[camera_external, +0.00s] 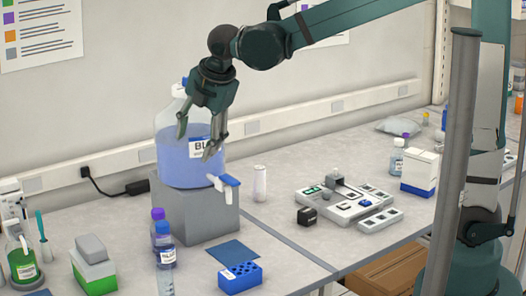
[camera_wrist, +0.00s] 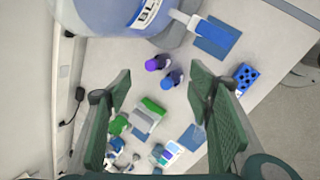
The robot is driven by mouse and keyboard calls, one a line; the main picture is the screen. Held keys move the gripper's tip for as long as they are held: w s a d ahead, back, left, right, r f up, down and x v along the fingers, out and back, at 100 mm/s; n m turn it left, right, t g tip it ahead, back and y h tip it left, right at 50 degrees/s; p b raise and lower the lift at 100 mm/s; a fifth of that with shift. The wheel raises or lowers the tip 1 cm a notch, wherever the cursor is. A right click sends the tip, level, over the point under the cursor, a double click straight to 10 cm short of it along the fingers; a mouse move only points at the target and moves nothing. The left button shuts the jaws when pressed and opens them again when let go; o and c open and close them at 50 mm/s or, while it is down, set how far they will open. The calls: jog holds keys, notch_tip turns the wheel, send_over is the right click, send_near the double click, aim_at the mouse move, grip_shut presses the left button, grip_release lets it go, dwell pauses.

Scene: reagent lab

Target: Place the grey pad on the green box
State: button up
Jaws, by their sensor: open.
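The green box (camera_external: 97,284), green below and white above, stands at the front left of the bench in the external view. The grey pad (camera_external: 91,247) lies on its top. In the wrist view the green box (camera_wrist: 154,106) shows between the fingers, with the grey pad (camera_wrist: 142,121) on it. My gripper (camera_external: 195,147) is open and empty, high above the bench, and overlaps the large blue bottle in the external view. Its two fingers (camera_wrist: 159,80) stand wide apart in the wrist view. The green box and the pad are well below it, apart from it.
The large blue-liquid bottle (camera_external: 172,155) with a tap stands on a grey block (camera_external: 200,210). Two purple- and blue-capped bottles (camera_external: 165,245) stand right of the green box. A blue rack (camera_external: 240,277) and blue mat (camera_external: 231,252) lie nearby. A green-liquid bottle (camera_external: 22,267) stands left.

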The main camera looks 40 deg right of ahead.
jog(key=s+d+r+m+t, duration=0.1)
jog(key=s+d+m, duration=0.45)
jog(key=d, duration=0.55)
jog(key=s+d+r+m, duration=0.1)
jog(key=s+d+m, duration=0.4)
jog(key=d, duration=0.5)
jog(key=s+d+f+m, duration=0.2)
jog(key=s+d+m, duration=0.4)
jog(key=d, duration=0.1)
jog(key=s+d+f+m+t, duration=0.1)
jog(key=s+d+f+m, duration=0.1)
jog(key=s+d+m, duration=0.4)
jog(key=shift+d+f+h, duration=0.3)
jog(key=shift+d, duration=0.1)
